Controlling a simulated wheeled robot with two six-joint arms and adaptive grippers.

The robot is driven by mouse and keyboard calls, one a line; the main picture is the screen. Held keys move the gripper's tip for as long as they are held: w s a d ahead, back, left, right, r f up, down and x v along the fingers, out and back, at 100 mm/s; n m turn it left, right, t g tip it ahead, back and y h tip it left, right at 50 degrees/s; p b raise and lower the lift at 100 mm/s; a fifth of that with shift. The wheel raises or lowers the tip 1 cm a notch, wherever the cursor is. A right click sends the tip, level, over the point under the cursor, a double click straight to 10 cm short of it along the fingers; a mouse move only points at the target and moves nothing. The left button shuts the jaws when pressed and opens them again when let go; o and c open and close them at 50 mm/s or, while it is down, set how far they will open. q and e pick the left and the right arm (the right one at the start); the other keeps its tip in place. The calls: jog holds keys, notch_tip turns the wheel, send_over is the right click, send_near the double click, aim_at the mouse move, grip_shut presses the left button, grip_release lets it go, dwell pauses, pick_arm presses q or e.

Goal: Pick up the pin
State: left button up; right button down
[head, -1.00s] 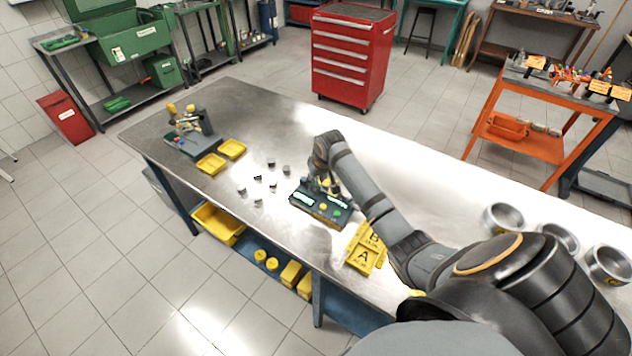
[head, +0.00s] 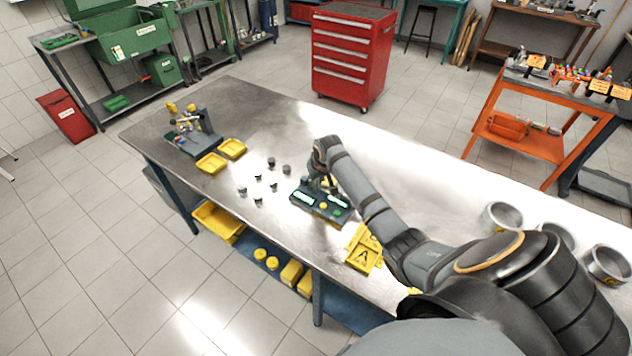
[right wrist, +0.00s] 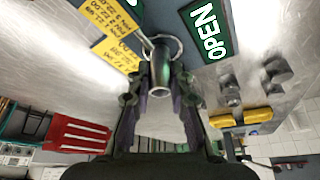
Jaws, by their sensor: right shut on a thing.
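My right gripper (head: 329,183) is over the dark tray (head: 309,205) on the metal bench. In the right wrist view the fingers of the right gripper (right wrist: 160,98) are closed on a short grey metal cylinder, the pin (right wrist: 160,68). A thin ring shows around the far end of the pin; I cannot tell whether it touches it. The dark tray has a green OPEN label (right wrist: 206,30). In the head view the pin is too small to make out at the gripper. My left gripper is not in view.
Yellow plates (head: 363,254) lie right of the tray. Several small dark pistons (head: 258,179) stand left of it, with yellow trays (head: 211,163) and a fixture (head: 194,128) farther left. The bench behind the tray is clear.

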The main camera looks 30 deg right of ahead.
jog(key=shift+r+b, duration=0.3)
jog(key=shift+r, duration=0.1)
jog(key=shift+w+r+b, duration=0.1)
jog(key=shift+r+b, duration=0.4)
jog(key=shift+r, duration=0.15)
jog(key=s+a+r+b, duration=0.3)
jog(key=s+a+r, duration=0.3)
jog(key=s+r, duration=0.4)
jog(key=s, duration=0.2)
jog(key=shift+s+a+r, duration=0.15)
jog(key=shift+s+r, duration=0.2)
